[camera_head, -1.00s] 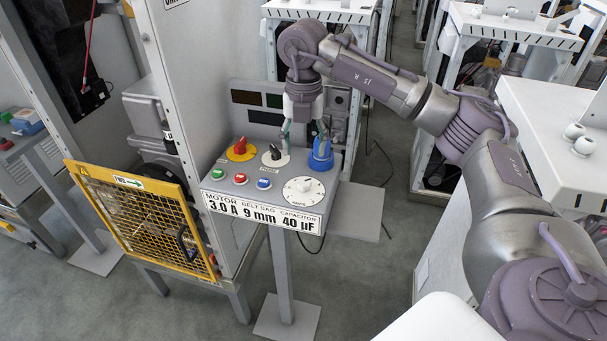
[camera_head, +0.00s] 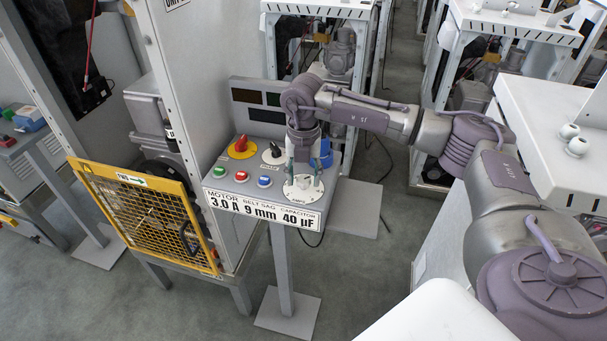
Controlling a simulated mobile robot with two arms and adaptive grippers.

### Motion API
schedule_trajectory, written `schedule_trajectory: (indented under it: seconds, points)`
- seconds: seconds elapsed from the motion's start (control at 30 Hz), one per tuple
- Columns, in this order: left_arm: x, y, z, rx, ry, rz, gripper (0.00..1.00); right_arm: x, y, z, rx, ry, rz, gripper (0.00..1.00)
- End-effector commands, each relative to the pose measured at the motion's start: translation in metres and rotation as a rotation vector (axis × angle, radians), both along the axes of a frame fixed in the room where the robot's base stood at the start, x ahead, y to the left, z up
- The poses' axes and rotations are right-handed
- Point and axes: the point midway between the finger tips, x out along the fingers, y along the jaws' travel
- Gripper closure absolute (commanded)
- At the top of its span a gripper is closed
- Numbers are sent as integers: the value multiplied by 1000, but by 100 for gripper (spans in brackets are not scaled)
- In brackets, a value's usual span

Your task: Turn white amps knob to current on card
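The white amps knob (camera_head: 303,190) is a round white dial at the front right of the grey control panel (camera_head: 231,185). My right gripper (camera_head: 303,183) points down over the knob, its two fingers apart, one on each side of the dial's middle. I cannot tell whether the fingers touch the knob. The gripper hides the back of the dial. The card (camera_head: 262,210) on the panel's front edge reads MOTOR 3.0 A, BELT SAG 9 mm, CAPACITOR 40 µF. My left gripper is not in view.
A red-and-yellow switch (camera_head: 241,147), a black knob (camera_head: 274,153) and a blue knob (camera_head: 326,153) sit at the panel's back. Green (camera_head: 219,172), red (camera_head: 241,176) and blue (camera_head: 264,181) buttons line its front left. A yellow mesh guard (camera_head: 145,215) stands to the left.

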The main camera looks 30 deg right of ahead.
Motion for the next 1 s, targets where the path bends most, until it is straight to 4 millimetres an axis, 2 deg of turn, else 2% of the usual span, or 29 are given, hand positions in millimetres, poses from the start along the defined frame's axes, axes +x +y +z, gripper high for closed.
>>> schedule_trajectory:
  seconds: [0.03,0.23,0.67,1.0]
  points:
    - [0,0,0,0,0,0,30,0,0,0,0,0,0,63]
    - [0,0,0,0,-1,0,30,0,0,0,1,-1,0,96]
    - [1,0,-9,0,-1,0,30,0,0,-1,1,-1,94,97]
    - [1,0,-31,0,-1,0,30,1,0,-2,0,-3,375,97]
